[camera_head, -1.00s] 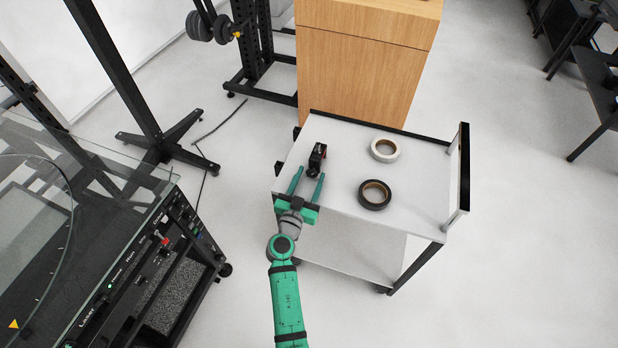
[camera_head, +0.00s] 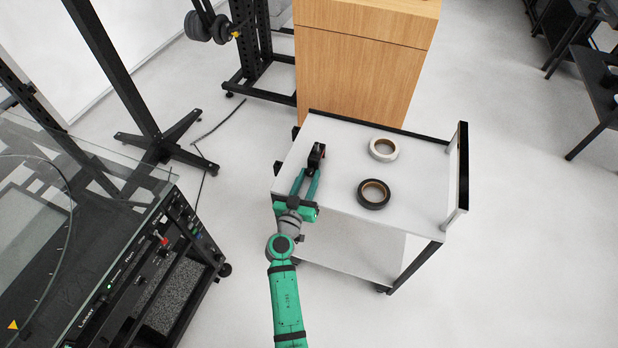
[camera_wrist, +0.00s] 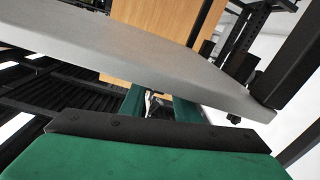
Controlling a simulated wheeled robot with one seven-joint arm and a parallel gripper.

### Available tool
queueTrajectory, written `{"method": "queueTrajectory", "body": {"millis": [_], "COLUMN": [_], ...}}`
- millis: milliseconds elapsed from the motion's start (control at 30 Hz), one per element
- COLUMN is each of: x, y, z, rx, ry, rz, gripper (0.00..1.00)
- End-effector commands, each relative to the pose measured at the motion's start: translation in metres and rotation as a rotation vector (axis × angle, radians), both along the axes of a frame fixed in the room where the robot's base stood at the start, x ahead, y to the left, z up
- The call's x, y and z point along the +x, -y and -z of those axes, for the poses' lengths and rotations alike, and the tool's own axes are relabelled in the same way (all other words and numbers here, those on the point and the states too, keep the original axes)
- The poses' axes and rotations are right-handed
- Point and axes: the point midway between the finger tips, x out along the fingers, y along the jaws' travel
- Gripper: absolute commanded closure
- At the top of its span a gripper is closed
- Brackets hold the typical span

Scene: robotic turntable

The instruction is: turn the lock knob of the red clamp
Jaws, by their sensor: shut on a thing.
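The clamp (camera_head: 317,152) is a small, mostly black thing with a little red on it. It is at the left part of the cart's white top in the head view. My gripper (camera_head: 308,172) has its green fingers drawn in on the near end of the clamp, where the knob is too small to make out. In the wrist view, a small dark and silvery part (camera_wrist: 152,103) shows between my fingers, partly hidden by the gripper's body.
The white cart top (camera_head: 335,190) also holds a white tape roll (camera_head: 384,149) and a black tape roll (camera_head: 374,194) to the right. An upright handle (camera_head: 461,170) bounds the cart's right end. A glass-topped black machine (camera_head: 130,250) stands at left.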

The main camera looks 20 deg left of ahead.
Motion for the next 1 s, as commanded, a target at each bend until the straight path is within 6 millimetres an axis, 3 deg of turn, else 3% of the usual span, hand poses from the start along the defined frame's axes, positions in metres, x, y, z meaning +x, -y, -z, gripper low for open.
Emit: {"method": "queueTrajectory", "body": {"millis": [300, 333, 400, 767, 1000], "x": [0.0, 0.0, 0.001, -0.003, -0.038], "y": [-0.001, -0.001, 0.002, 0.006, 0.008], "z": [0.0, 0.0, 0.0, 0.001, 0.002], "rx": [-0.009, -0.009, -0.008, -0.008, -0.01], "ry": [0.001, 0.0, 0.001, -0.001, -0.002], "rz": [-0.002, -0.001, 0.003, 0.009, 0.01], "gripper": [0.94, 0.64, 0.52, 0.52, 0.52]}}
